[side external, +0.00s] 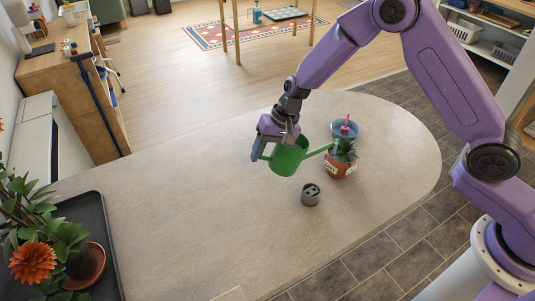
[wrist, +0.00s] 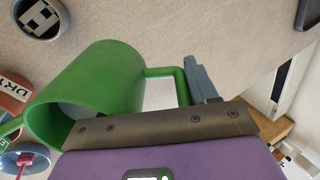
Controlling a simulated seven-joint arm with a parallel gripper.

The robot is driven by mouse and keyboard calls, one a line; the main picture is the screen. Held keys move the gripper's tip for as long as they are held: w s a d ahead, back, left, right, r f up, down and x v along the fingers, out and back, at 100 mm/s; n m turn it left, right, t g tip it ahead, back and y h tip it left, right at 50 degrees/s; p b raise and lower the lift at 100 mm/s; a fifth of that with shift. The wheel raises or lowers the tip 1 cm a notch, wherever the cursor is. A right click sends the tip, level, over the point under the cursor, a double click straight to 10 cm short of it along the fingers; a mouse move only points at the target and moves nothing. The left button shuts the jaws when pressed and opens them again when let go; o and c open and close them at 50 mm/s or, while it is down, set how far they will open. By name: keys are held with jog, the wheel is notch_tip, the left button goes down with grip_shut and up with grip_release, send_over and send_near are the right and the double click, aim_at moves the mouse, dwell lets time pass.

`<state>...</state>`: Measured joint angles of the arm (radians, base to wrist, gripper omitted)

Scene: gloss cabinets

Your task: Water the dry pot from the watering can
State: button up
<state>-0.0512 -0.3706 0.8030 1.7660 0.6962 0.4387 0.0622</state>
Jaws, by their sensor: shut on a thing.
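My gripper (side external: 263,147) is shut on the handle of the green watering can (side external: 286,159). In the wrist view the handle of the can (wrist: 100,85) runs to my grey finger (wrist: 200,85). The can appears held over the counter; any gap below it is hard to judge. Its spout reaches right, its tip close to the plant in the terracotta pot (side external: 340,170). That pot has a white label, reading DRY in the wrist view (wrist: 14,88). I see no water flowing, and the can's contents are hidden.
A blue dish-like thing with a pink upright part (side external: 345,130) stands behind the pot. A small dark grey cup-like object (side external: 310,195) sits in front. A black tray (side external: 95,225) holds an orange-flowered plant (side external: 35,262) at the left. The counter's left-middle (side external: 170,205) is clear.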

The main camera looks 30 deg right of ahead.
aim_at(270, 163)
jog(key=shift+r, duration=0.3)
dwell(0.6)
jog(key=shift+d+f+g+h, duration=0.15)
jog(key=shift+f+h, duration=0.5)
jog(key=shift+f, duration=0.6)
jog(key=shift+d+f+g+h, duration=0.15)
jog(key=shift+f+h, duration=0.45)
jog(key=shift+f, duration=0.6)
jog(key=shift+d+f+g+h, duration=0.1)
jog(key=shift+f+g+h, duration=0.1)
jog(key=shift+f+h, duration=0.75)
jog(key=shift+f+y, duration=0.25)
jog(key=shift+y, duration=0.05)
jog(key=shift+r, duration=2.5)
jog(key=s+d+r+n, duration=0.1)
jog(key=s+d+r, duration=0.2)
jog(key=d, duration=0.4)
jog(key=s+d+r+n, duration=0.1)
jog(key=s+d+r, duration=0.2)
jog(key=d+r, duration=0.2)
jog(key=s+d+r+n, duration=0.1)
jog(key=s+d+r, duration=0.2)
jog(key=d, duration=0.7)
notch_tip(270, 163, up, 2)
jog(key=shift+d+r, duration=0.1)
jog(key=shift+d, duration=0.3)
